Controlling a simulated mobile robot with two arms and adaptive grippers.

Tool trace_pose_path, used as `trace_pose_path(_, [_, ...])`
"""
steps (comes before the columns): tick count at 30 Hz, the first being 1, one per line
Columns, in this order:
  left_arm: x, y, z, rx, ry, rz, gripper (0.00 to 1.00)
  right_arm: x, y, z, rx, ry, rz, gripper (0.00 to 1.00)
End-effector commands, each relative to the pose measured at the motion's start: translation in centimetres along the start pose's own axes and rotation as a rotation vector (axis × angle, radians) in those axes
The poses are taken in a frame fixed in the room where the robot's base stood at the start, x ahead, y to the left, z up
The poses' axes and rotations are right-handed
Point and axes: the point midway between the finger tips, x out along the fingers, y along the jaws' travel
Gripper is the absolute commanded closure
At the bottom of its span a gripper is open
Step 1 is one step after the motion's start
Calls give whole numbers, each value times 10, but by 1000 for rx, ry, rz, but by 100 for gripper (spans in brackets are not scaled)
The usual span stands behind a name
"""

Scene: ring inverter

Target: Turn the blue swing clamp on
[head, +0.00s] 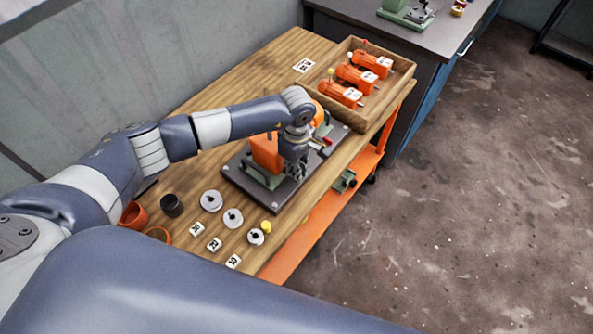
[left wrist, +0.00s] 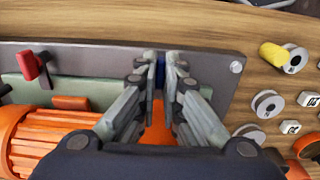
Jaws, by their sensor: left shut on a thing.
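My left gripper (head: 298,165) reaches down over the dark plate (head: 235,172) of the orange machine on the wooden table. In the left wrist view its two fingers (left wrist: 160,68) are closed around a small dark blue piece, the blue swing clamp (left wrist: 160,74). Only a sliver of the clamp shows between the fingertips; the rest is hidden. In the head view the clamp is hidden behind the gripper. A red clamp handle (left wrist: 35,64) stands on the same plate, apart from the gripper; it also shows in the head view (head: 328,141). My right gripper is not in view.
The orange machine body (head: 265,152) is close beside the gripper. Grey discs (head: 233,218), a yellow knob (head: 266,226) and number tags (head: 214,244) lie at the table's near end. A wooden crate (head: 343,111) with several orange units stands at the far end.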

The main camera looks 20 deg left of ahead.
Motion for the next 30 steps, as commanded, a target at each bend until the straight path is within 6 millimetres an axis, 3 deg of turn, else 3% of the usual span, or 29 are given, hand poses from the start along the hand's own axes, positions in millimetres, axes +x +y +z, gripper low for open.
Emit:
trace_pose_path(9, [-1, 0, 1, -10, -1, 0, 100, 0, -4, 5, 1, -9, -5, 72])
trace_pose_path(10, [-1, 0, 1, -10, -1, 0, 86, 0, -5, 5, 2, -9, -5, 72])
trace_pose_path(12, [-1, 0, 1, -10, -1, 0, 72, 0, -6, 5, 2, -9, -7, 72])
trace_pose_path(23, [-2, 0, 0, -8, 0, 1, 72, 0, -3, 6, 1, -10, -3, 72])
trace_pose_path(30, [-37, 2, 0, -7, 0, 6, 72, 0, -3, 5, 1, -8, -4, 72])
